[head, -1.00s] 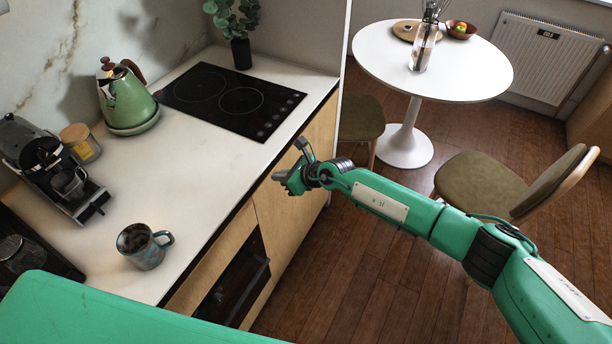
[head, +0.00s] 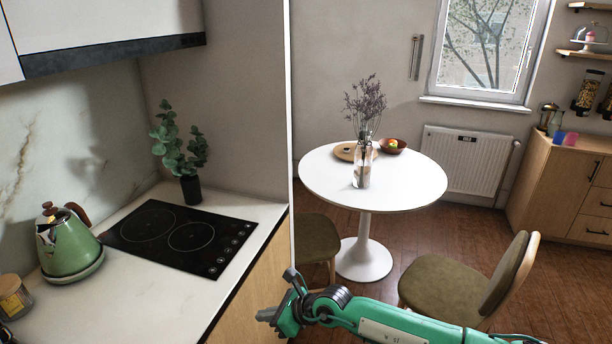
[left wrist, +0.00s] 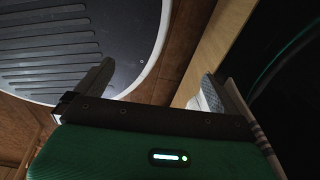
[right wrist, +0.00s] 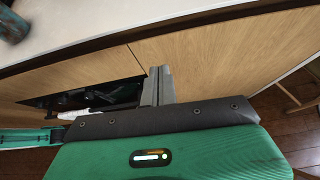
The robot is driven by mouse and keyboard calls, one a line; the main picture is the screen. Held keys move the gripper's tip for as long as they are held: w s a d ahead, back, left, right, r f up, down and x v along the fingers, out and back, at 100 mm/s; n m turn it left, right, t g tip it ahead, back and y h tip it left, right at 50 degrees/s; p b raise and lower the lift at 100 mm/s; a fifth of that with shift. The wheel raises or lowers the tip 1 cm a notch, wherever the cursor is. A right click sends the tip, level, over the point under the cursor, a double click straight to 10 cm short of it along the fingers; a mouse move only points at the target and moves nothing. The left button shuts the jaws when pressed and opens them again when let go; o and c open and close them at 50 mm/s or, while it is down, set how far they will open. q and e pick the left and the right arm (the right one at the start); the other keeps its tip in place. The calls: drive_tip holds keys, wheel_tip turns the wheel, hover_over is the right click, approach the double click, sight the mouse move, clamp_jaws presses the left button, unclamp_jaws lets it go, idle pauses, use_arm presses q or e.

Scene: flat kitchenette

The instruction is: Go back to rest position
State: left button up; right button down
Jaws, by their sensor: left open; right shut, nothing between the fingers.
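My right arm comes in from the lower right of the head view. Its gripper (head: 272,316) hangs beside the front edge of the worktop, low in the picture. In the right wrist view its two fingers (right wrist: 158,86) are pressed together with nothing between them, in front of the wooden cabinet fronts. My left gripper is outside the head view. In the left wrist view it (left wrist: 155,88) is open, its fingers wide apart and empty. Below it are the wood floor and a round dark ribbed surface with a pale rim.
The worktop (head: 130,270) at left holds a green kettle (head: 68,245), a black hob (head: 180,237) and a potted plant (head: 182,150). A mug (right wrist: 12,24) shows in the right wrist view. A round white table (head: 410,185) and a chair (head: 470,272) stand beyond my right arm.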

drive_tip(key=w+d+f+m+t, duration=0.2)
drive_tip(key=d+f+m+t, duration=0.15)
drive_tip(key=f+m, duration=0.45)
drive_tip(key=w+d+f+m+t, duration=0.15)
drive_tip(key=d+f+m, duration=0.35)
drive_tip(key=m, duration=0.5)
drive_tip(key=s+d+f+m+t+h, duration=0.1)
drive_tip(key=s+d+f+m+h, duration=0.25)
drive_tip(key=d+f+m, duration=0.5)
drive_tip(key=s+d+f+m+t+h, duration=0.15)
drive_tip(key=s+d+f+m, duration=0.3)
drive_tip(key=f, duration=0.75)
drive_tip(key=s+d+f+m+g+h, duration=0.2)
drive_tip(key=s+d+f+m, duration=0.3)
drive_tip(key=s+f, duration=0.3)
drive_tip(key=s+d+f+m+g+h, duration=0.2)
drive_tip(key=s+d+f+m, duration=0.3)
drive_tip(key=s, duration=0.6)
drive_tip(key=s+d+f+m+g, duration=0.2)
drive_tip(key=s+f, duration=0.1)
drive_tip(key=s, duration=0.6)
drive_tip(key=s+d+f+m+g+h, duration=0.1)
drive_tip(key=s+d+f+m, duration=0.1)
drive_tip(key=s, duration=0.8)
drive_tip(key=s+d+f+m+g+h, duration=0.1)
drive_tip(key=s+f, duration=0.3)
drive_tip(key=s, duration=0.5)
drive_tip(key=shift+s+d+m+g, duration=0.3)
drive_tip(key=shift+d+m+g, duration=0.35)
drive_tip(key=shift+m+g, duration=0.25)
